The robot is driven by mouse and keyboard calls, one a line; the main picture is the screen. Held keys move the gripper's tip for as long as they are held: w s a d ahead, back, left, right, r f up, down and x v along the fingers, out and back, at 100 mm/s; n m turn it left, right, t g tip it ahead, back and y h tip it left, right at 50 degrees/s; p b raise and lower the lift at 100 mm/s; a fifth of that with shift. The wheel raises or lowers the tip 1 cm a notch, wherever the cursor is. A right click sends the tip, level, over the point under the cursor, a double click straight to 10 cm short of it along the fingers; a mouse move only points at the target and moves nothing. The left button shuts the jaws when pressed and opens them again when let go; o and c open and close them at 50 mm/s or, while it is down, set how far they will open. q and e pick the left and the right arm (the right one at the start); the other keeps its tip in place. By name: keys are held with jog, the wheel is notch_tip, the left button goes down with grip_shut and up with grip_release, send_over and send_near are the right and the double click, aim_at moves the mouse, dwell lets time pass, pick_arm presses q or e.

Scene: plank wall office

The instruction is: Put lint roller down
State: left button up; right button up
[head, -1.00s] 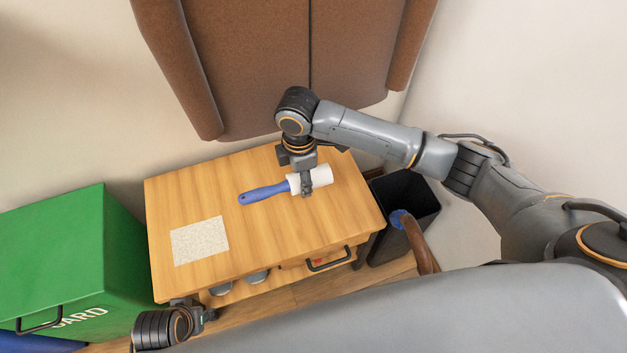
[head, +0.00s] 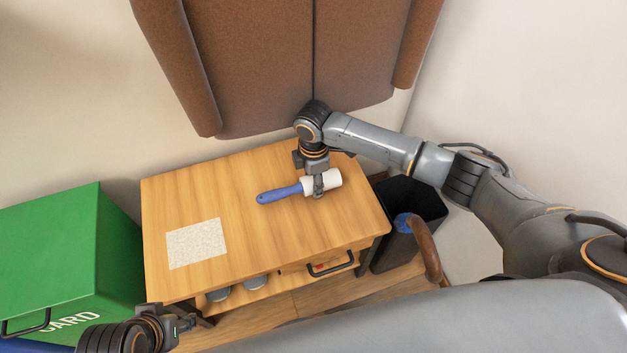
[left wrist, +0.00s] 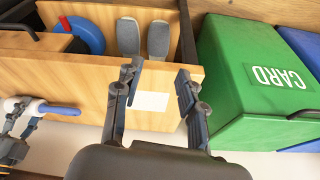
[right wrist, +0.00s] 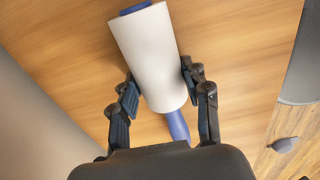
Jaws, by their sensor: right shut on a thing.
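The lint roller has a white roll (head: 331,180) and a blue handle (head: 279,194). In the head view it lies over the right part of the wooden table top (head: 250,235), handle pointing left. My right gripper (head: 318,190) is shut on the white roll, which also shows between its fingers in the right wrist view (right wrist: 148,60). I cannot tell whether the roller touches the wood. My left gripper (left wrist: 155,88) is open and empty near the table's front left; the roller shows at the left edge of the left wrist view.
A pale speckled square (head: 197,243) lies on the table's left part. A green CARD bin (head: 60,250) stands left of the table, a black bin (head: 405,235) right of it. A brown padded seat (head: 280,70) is behind. The table's middle is clear.

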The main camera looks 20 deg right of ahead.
jog(key=o, duration=1.3)
jog(key=shift+o, duration=0.2)
notch_tip(320, 180, up, 4)
jog(key=shift+f+p, duration=0.2)
jog(key=shift+p, duration=0.4)
notch_tip(320, 180, up, 3)
jog(key=shift+r+p, duration=0.1)
jog(key=shift+p, duration=0.35)
jog(key=shift+r, duration=0.45)
pick_arm(q)
jog(key=x, duration=0.5)
jog(key=shift+d+f, duration=0.1)
jog(key=shift+s, duration=0.15)
pick_arm(e)
jog(key=shift+s, duration=0.1)
